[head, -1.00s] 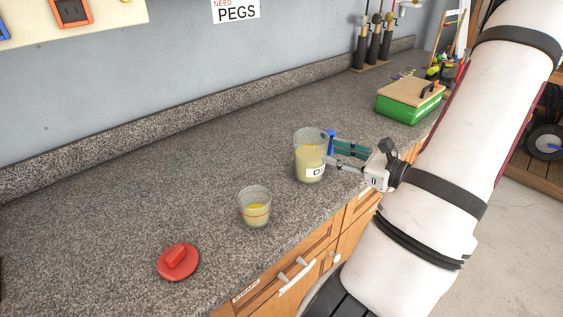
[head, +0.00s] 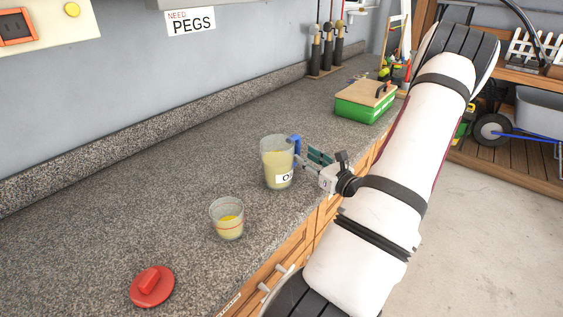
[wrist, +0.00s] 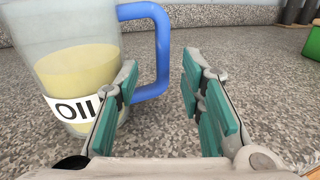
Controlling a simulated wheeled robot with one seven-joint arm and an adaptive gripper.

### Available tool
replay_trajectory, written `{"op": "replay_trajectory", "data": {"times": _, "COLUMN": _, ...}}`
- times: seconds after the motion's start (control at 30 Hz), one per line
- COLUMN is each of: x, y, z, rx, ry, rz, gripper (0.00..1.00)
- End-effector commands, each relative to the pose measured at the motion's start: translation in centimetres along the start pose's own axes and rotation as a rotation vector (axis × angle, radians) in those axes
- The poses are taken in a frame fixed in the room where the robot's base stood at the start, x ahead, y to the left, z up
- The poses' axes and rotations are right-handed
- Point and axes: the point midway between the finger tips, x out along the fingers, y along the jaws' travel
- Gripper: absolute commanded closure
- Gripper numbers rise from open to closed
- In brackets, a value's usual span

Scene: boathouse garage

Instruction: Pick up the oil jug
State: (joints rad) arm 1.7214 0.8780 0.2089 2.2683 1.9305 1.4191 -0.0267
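The oil jug (head: 276,166) is a clear jug of pale yellow liquid with a white "OIL" label and a blue handle (head: 297,150). It stands upright on the speckled counter. In the wrist view the jug (wrist: 75,65) fills the left side, with its blue handle (wrist: 163,50) pointing right. My gripper (head: 306,158) is at the handle side of the jug. In the wrist view my gripper (wrist: 160,85) is open, with teal pads apart. The handle is ahead, in the left part of the gap, and the left finger overlaps its lower end. Contact cannot be told.
A small clear cup (head: 227,219) with yellow contents and a red line stands in front of the jug. A red lid-like disc (head: 152,287) lies nearer. A green box (head: 364,106) with a wooden lid is farther along the counter.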

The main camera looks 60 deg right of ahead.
Motion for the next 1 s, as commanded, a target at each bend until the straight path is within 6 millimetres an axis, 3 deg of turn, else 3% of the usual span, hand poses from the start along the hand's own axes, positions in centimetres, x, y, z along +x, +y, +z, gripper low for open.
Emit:
{"op": "replay_trajectory", "data": {"times": 0.4, "x": 4.7, "y": -0.2, "z": 0.5, "rx": 0.0, "ry": 0.0, "rz": 0.002, "gripper": 0.64}}
{"op": "replay_trajectory", "data": {"times": 0.7, "x": 5.3, "y": -0.2, "z": 0.5, "rx": 0.0, "ry": 0.0, "rz": 0.001, "gripper": 0.64}}
{"op": "replay_trajectory", "data": {"times": 0.73, "x": 5.3, "y": -0.2, "z": 0.5, "rx": 0.0, "ry": 0.0, "rz": 0.001, "gripper": 0.67}}
{"op": "replay_trajectory", "data": {"times": 0.87, "x": 5.3, "y": -0.2, "z": 0.5, "rx": -0.001, "ry": 0.0, "rz": 0.001, "gripper": 0.96}}
{"op": "replay_trajectory", "data": {"times": 1.0, "x": 5.3, "y": -0.2, "z": 0.5, "rx": -0.001, "ry": 0.0, "rz": 0.001, "gripper": 1.0}}
